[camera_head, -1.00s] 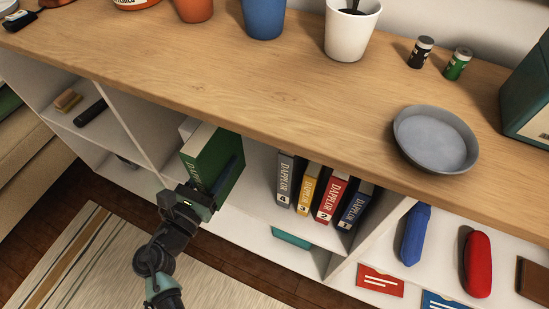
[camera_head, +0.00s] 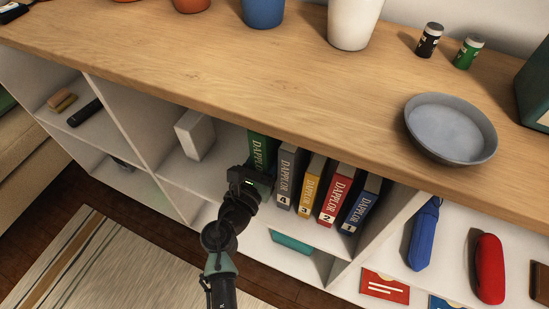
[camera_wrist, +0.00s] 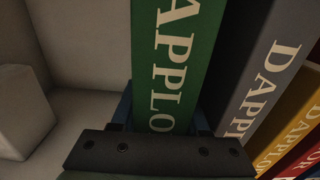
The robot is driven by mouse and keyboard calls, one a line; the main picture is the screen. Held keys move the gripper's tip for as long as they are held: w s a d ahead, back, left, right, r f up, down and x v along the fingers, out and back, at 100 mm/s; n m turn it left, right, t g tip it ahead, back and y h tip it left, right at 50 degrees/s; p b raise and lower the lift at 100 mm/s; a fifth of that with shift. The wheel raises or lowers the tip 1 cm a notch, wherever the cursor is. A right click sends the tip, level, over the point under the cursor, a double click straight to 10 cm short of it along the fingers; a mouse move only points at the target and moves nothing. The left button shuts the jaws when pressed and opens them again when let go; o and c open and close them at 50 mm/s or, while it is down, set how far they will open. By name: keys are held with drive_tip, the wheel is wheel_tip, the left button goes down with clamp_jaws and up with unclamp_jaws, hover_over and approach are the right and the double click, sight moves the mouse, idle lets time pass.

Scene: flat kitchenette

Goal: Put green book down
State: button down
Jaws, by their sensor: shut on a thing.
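The green book (camera_head: 262,150) stands upright in the middle shelf compartment, at the left end of a row of books. My gripper (camera_head: 250,180) is shut on the lower part of its spine. In the wrist view the green book (camera_wrist: 175,60) fills the middle, with the gripper fingers (camera_wrist: 163,115) on both its sides. The grey book (camera_head: 287,175) is close on its right, and it also shows in the wrist view (camera_wrist: 262,70). The book's bottom edge is hidden by my gripper, so I cannot tell whether it touches the shelf.
Yellow (camera_head: 310,187), red (camera_head: 335,195) and blue (camera_head: 362,205) books stand farther right. A white block (camera_head: 195,135) stands to the left, with free shelf room between. The wooden top (camera_head: 250,85) overhangs the compartment. A teal item (camera_head: 292,242) lies below.

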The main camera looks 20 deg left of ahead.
sight(275, 156)
wheel_tip(275, 156, down, 4)
drive_tip(key=b, duration=0.2)
drive_tip(key=shift+w+b, duration=0.1)
drive_tip(key=shift+b, duration=0.3)
drive_tip(key=shift+w+d, duration=0.1)
drive_tip(key=shift+f, duration=0.1)
drive_tip(key=c, duration=0.7)
unclamp_jaws()
drive_tip(key=shift+f, duration=0.15)
